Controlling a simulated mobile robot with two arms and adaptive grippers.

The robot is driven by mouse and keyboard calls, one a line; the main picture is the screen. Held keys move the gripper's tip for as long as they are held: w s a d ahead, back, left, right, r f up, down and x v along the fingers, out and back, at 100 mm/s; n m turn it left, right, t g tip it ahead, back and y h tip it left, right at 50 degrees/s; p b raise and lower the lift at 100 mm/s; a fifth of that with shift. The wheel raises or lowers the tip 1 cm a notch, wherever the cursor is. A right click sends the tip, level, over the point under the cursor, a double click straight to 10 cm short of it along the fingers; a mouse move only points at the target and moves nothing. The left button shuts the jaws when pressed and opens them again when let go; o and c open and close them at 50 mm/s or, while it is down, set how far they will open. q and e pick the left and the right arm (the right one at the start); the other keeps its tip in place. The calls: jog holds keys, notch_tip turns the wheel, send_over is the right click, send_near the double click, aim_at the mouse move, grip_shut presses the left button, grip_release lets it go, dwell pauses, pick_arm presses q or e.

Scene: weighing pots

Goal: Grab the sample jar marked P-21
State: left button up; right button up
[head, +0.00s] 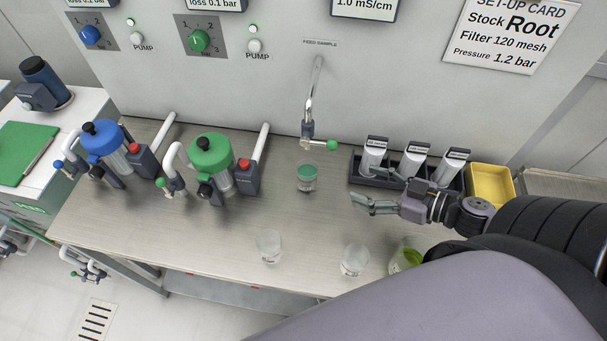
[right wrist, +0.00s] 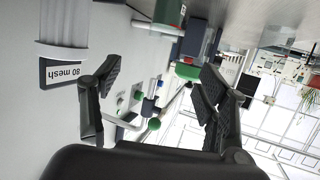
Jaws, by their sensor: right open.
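A small clear jar with a green lid (head: 306,179) stands upright on the bench below the feed sample tap. Its label is too small to read, so I cannot confirm P-21. My right gripper (head: 355,202) is open and empty, to the right of the jar and apart from it, with its fingers pointing left. In the right wrist view, the two fingers (right wrist: 160,80) are spread wide. My left gripper is not in view.
A black rack (head: 359,180) with three mesh cartridges stands behind my right gripper, beside a yellow bin (head: 490,184). Clear beakers (head: 269,246) (head: 354,261) and a green-liquid vessel (head: 403,259) stand near the front edge. Blue (head: 104,142) and green (head: 211,155) pump units are left. The tap (head: 311,110) overhangs the bench.

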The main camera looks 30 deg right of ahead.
jog(key=p, duration=0.2)
send_near(299, 166)
jog(key=shift+w+f, duration=0.25)
jog(key=shift+w, duration=0.6)
jog(key=x, duration=0.2)
jog(key=p+x, duration=0.1)
jog(key=x, duration=0.2)
jog(key=shift+s+a, duration=0.1)
jog(key=shift+a, duration=0.3)
jog(key=shift+w+a+f, duration=0.2)
jog(key=shift+w+a, duration=0.05)
jog(key=shift+w, duration=0.1)
jog(key=shift+s, duration=0.1)
jog(key=shift+c, duration=0.6)
jog(key=c, duration=1.2)
